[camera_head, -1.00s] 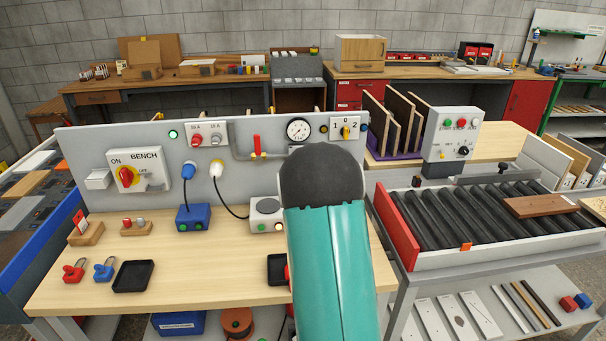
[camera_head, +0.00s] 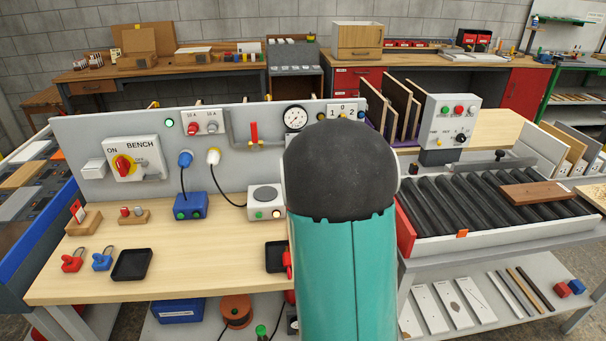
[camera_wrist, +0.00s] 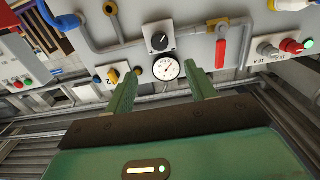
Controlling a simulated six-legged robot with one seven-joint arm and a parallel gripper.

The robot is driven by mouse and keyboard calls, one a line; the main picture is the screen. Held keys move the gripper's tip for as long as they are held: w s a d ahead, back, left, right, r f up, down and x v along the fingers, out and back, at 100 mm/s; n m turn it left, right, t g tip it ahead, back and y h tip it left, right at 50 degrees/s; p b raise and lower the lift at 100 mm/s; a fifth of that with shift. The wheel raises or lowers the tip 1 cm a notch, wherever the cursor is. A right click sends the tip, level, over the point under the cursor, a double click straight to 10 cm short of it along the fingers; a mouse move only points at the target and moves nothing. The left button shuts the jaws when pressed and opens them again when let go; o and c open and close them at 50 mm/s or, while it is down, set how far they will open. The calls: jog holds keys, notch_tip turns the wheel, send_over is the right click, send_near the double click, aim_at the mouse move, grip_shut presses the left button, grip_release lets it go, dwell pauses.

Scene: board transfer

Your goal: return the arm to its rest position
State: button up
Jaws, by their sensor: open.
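In the head view my own arm, teal with a black rounded joint, rises in the foreground right of centre and hides part of the bench and panel. My gripper is hidden in that view. In the wrist view my gripper (camera_wrist: 163,90) shows two green fingers spread apart with nothing between them. They point at the bench panel (camera_wrist: 200,38), with the pressure gauge (camera_wrist: 167,69) beyond the gap. The panel looks upside down there, so the wrist is turned over.
The wooden bench top (camera_head: 190,245) holds a black tray (camera_head: 132,265), padlocks (camera_head: 72,261) and a blue box (camera_head: 190,206). The panel carries a red-handled valve (camera_head: 254,133) and a rotary switch (camera_head: 124,165). A roller conveyor (camera_head: 470,212) stands to the right.

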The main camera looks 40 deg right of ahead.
dwell(0.3)
jog(key=s+a+r+n+g+y, duration=0.1)
jog(key=a+r+g+y, duration=0.15)
jog(key=a, duration=0.75)
jog(key=s+a+r+n+g+y, duration=0.15)
jog(key=a+y, duration=0.25)
jog(key=a, duration=0.5)
jog(key=s+a+n+g+y, duration=0.3)
jog(key=s+a+n+g, duration=0.1)
jog(key=s+a, duration=1.2)
jog(key=s+r+g, duration=0.1)
jog(key=s, duration=0.3)
jog(key=shift+s+a, duration=0.25)
jog(key=shift+y, duration=0.25)
